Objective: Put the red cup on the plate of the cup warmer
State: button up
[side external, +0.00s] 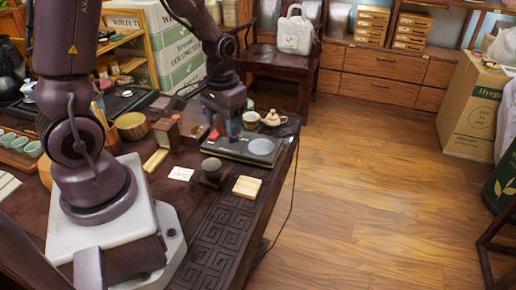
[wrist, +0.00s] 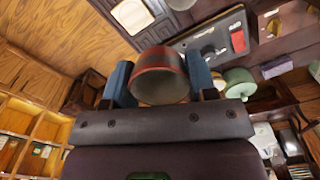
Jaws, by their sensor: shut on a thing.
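The red cup (wrist: 160,75) shows in the wrist view between the two blue fingers of my gripper (wrist: 160,84), which is shut on it. Its pale open mouth faces the wrist camera. In the side view my gripper (side external: 228,130) hangs over the left part of the cup warmer, and the cup cannot be made out clearly there. The cup warmer (side external: 227,148) is a flat dark device near the table's far right edge. Its round light grey plate (side external: 260,146) lies to the right of my gripper and looks bare.
A wooden box (side external: 166,132) is at left. Open floor lies right of the table.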

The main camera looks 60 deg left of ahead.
jog(key=shift+a+r, duration=0.2)
jog(key=shift+a, duration=0.25)
jog(key=w+a+f, duration=0.3)
jog(key=w+f, duration=0.1)
jog(key=w, duration=0.3)
send_over(261, 147)
jog(key=f, duration=0.5)
jog(key=shift+s, duration=0.2)
jog(key=shift+w+f, duration=0.2)
jog(key=shift+f, duration=0.05)
jog(key=shift+w+a+f, duration=0.1)
jog(key=shift+f, duration=1.5)
jog(key=o, duration=0.9)
jog(key=shift+f, duration=0.15)
